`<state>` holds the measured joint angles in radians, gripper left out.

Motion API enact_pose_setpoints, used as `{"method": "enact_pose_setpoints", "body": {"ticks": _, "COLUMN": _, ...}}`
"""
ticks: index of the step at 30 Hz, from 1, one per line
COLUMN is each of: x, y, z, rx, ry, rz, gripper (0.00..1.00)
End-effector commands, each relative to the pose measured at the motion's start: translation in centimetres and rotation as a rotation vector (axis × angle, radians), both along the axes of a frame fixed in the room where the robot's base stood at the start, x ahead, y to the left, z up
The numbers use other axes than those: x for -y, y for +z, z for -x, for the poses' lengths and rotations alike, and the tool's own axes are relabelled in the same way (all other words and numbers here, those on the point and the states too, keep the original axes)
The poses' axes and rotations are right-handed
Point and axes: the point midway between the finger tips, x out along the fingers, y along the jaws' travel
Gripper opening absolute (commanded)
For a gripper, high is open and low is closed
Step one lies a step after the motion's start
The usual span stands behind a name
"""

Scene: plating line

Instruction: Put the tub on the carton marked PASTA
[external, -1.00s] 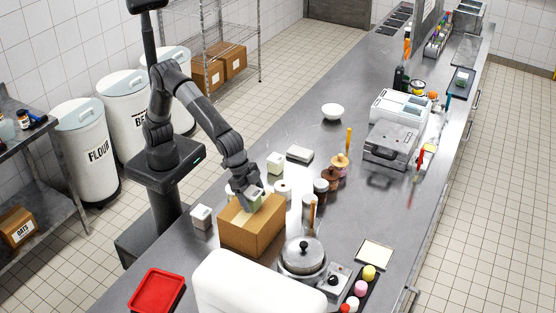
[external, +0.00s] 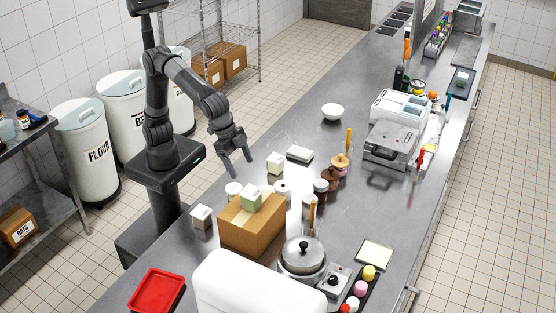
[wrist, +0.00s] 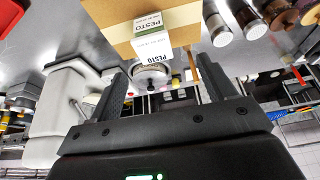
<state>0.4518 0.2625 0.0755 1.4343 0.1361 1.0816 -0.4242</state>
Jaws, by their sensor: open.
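The tub (external: 251,199), a small pale-green and white block, rests on top of the brown carton (external: 238,232) on the counter. In the wrist view the tub (wrist: 153,45) shows faces printed PESTO, and it sits against the carton (wrist: 118,18). I cannot read a PASTA mark on the carton in either view. My gripper (external: 241,169) is open and empty, above and behind the carton, clear of the tub. In the wrist view its two fingers stand apart with nothing held between them.
Similar small white tubs stand at the carton's left (external: 201,216) and behind it (external: 275,163). Jars (external: 321,187) and a lidded pot (external: 303,258) are to its right. A red tray (external: 157,290) lies at front left. A white bowl (external: 332,112) stands farther back.

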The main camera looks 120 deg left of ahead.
Motion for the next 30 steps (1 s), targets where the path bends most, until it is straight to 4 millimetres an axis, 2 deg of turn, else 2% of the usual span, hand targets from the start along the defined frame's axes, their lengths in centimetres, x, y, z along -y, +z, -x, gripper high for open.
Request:
{"method": "enact_pose_setpoints", "body": {"ticks": 6, "x": -6.8, "y": 2.0, "z": 5.9, "rx": 0.013, "ry": 0.005, "rz": 0.018, "gripper": 0.76}}
{"method": "enact_pose_setpoints", "body": {"ticks": 14, "x": -13.7, "y": 1.9, "z": 15.2, "rx": 0.037, "ry": -0.001, "rz": 0.028, "gripper": 0.76}}
{"method": "enact_pose_setpoints", "body": {"ticks": 20, "x": -17.5, "y": -0.2, "z": 22.7, "rx": 0.060, "ry": 0.000, "rz": 0.025, "gripper": 0.76}}
{"method": "enact_pose_setpoints", "body": {"ticks": 24, "x": -19.3, "y": -2.5, "z": 27.7, "rx": 0.077, "ry": 0.001, "rz": 0.018, "gripper": 0.76}}
{"method": "enact_pose_setpoints", "body": {"ticks": 27, "x": -20.2, "y": -4.3, "z": 30.7, "rx": 0.086, "ry": 0.000, "rz": 0.009, "gripper": 0.76}}
{"method": "enact_pose_setpoints", "body": {"ticks": 30, "x": -20.7, "y": -5.8, "z": 32.8, "rx": 0.095, "ry": 0.001, "rz": 0.003, "gripper": 0.76}}
